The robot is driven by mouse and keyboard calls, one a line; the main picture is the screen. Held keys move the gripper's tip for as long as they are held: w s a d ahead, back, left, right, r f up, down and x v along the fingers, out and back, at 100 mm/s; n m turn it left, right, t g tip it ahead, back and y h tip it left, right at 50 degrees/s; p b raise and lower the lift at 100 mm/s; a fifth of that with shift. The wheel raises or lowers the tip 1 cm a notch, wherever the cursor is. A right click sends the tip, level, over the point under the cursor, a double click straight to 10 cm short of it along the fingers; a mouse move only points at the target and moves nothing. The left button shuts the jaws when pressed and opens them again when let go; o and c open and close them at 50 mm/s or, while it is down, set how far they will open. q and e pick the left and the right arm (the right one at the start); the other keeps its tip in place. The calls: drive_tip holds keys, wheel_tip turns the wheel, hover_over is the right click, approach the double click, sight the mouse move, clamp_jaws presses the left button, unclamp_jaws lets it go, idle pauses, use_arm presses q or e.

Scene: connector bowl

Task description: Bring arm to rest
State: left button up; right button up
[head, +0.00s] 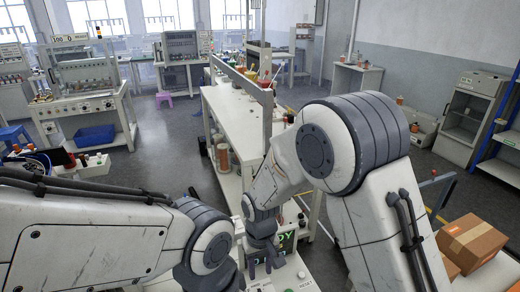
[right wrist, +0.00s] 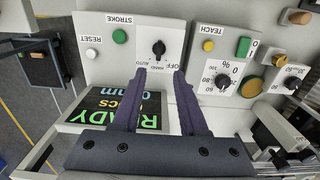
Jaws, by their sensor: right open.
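My right arm (head: 345,145) arches across the middle of the head view, its wrist bent down. Its dark gripper (head: 265,265) hangs over a pale control panel (head: 292,277) at the bottom. In the right wrist view the two purple-grey fingers (right wrist: 160,78) are apart with nothing between them. They point at a black rotary knob (right wrist: 159,48) just beyond their tips; whether they touch the panel, I cannot tell. My left arm (head: 90,235) reaches in from the left, and its gripper is out of sight.
The panel carries a green STROKE button (right wrist: 120,36), a white RESET button (right wrist: 92,53), a dial (right wrist: 222,82) and a lit screen (right wrist: 115,107). A long white bench (head: 222,105) stands beyond. Cardboard boxes (head: 470,242) are at right. Floor left of the bench is open.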

drive_tip(key=s+d+r+n, duration=0.1)
drive_tip(key=s+d+r, duration=0.1)
drive_tip(key=s+r, duration=0.5)
drive_tip(key=s+d+r+n+y, duration=0.1)
drive_tip(key=s+r, duration=0.5)
drive_tip(key=s, duration=0.7)
drive_tip(key=shift+d+r+n, duration=0.4)
drive_tip(key=shift+d+n, duration=0.1)
drive_tip(key=shift+d, duration=0.35)
drive_tip(key=shift+a, duration=0.1)
